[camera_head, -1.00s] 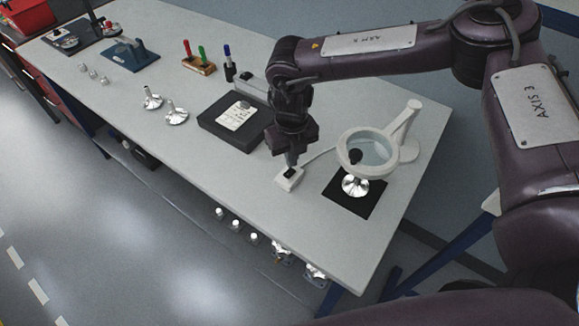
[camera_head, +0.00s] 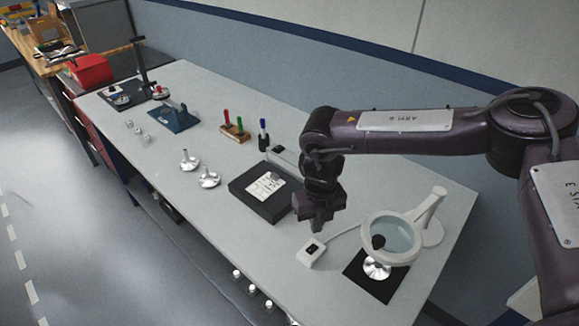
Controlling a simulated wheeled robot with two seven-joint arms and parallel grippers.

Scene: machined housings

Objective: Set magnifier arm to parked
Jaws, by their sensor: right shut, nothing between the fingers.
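The white magnifier arm (camera_head: 431,208) stands near the right end of the bench. Its ring-shaped lens head (camera_head: 393,238) hangs over a shiny machined housing (camera_head: 377,268) on a black mat (camera_head: 363,284). A dark knob shows at the left of the lens. A small white switch box (camera_head: 311,252) with a dark top lies left of the magnifier, joined to it by a white cable. My right gripper (camera_head: 318,229) points down just above and behind the switch box, shut and empty, apart from the box and the lens ring. My left gripper is out of view.
A black block with a paper label (camera_head: 262,205) lies left of my right gripper. Two shiny housings (camera_head: 208,178) stand farther left. A wooden rack with markers (camera_head: 235,133), a blue fixture (camera_head: 173,118) and a red bin (camera_head: 90,70) are farther back.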

